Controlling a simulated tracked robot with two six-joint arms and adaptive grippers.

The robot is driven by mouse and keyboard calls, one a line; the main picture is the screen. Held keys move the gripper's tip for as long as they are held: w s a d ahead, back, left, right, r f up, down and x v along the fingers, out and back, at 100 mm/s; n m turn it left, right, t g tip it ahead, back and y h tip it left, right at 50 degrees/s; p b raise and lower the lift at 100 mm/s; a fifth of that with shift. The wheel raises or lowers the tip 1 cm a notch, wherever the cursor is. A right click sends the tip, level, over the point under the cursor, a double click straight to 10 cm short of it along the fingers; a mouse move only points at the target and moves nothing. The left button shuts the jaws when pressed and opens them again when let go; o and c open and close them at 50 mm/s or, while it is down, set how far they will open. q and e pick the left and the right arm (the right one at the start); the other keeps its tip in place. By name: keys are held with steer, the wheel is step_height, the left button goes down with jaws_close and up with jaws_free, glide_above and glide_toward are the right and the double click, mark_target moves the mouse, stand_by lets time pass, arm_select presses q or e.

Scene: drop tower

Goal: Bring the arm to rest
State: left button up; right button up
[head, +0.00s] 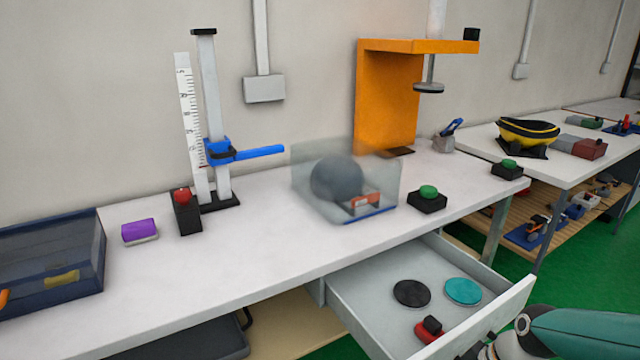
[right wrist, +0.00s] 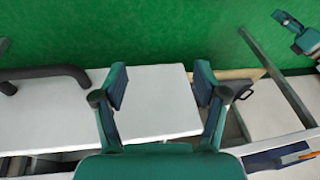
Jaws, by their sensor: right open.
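My right arm comes in at the lower right of the head view. The dark end of the right gripper (head: 485,350) shows at the bottom edge, beside the front of the open drawer (head: 372,290); much of it is cut off. In the right wrist view the right gripper (right wrist: 161,85) has its two teal fingers spread wide apart, with nothing between them. A pale flat surface (right wrist: 160,118) lies behind the fingers, with green floor beyond. My left gripper cannot be made out in either view.
The drawer holds a black disc (head: 411,293), a teal disc (head: 463,291) and a red-and-black piece (head: 429,329). On the bench stand a clear guard box (head: 375,180) around a grey ball (head: 337,179), a green button (head: 428,192), an orange frame (head: 383,95) and a blue-armed stand (head: 218,150).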

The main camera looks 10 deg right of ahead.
steer(key=s+a+f+m+g, duration=0.1)
steer(key=s+a+f+m, duration=0.1)
steer(key=s+a+f, duration=0.5)
steer(key=s+a+f+m+g+y, duration=0.15)
steer(key=a+f, duration=0.35)
steer(key=f, duration=0.5)
steer(key=s+a+f+m+g, duration=0.1)
steer(key=s+a+f, duration=0.45)
steer(key=f, duration=0.25)
steer(key=w+r+m+t+p, duration=0.2)
steer(key=w+r+m+p, duration=0.1)
steer(key=r+p, duration=1.3)
steer(key=shift+w+r+p, duration=0.35)
steer(key=shift+p, duration=0.1)
steer(key=shift+d, duration=0.15)
